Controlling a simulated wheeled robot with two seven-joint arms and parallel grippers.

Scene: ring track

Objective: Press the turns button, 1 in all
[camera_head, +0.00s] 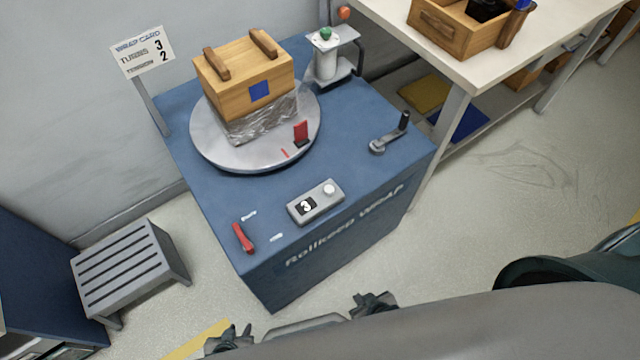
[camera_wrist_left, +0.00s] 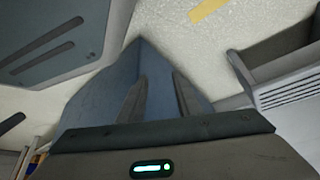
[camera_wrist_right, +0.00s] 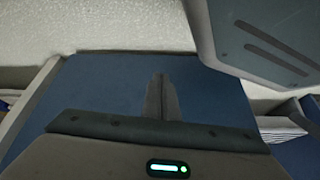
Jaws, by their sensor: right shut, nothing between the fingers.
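The turns button (camera_head: 329,189) is a pale round knob on a small grey box on the front of the blue wrap table (camera_head: 355,180). The box's display (camera_head: 306,206) reads 3. My left gripper (camera_wrist_left: 160,82) is open and empty in the left wrist view. My right gripper (camera_wrist_right: 159,80) has its fingers together and holds nothing in the right wrist view. In the head view, dark gripper parts show at the bottom edge, apart from the button and partly hidden by my own arm.
A wooden crate (camera_head: 245,75) with wrapped film stands on the round turntable (camera_head: 215,150). A red lever (camera_head: 243,238) lies left of the button box, a crank (camera_head: 390,135) to its right. A card (camera_head: 143,52) reads turns 3, tension 2. A grey slatted stool (camera_head: 125,265) stands at left.

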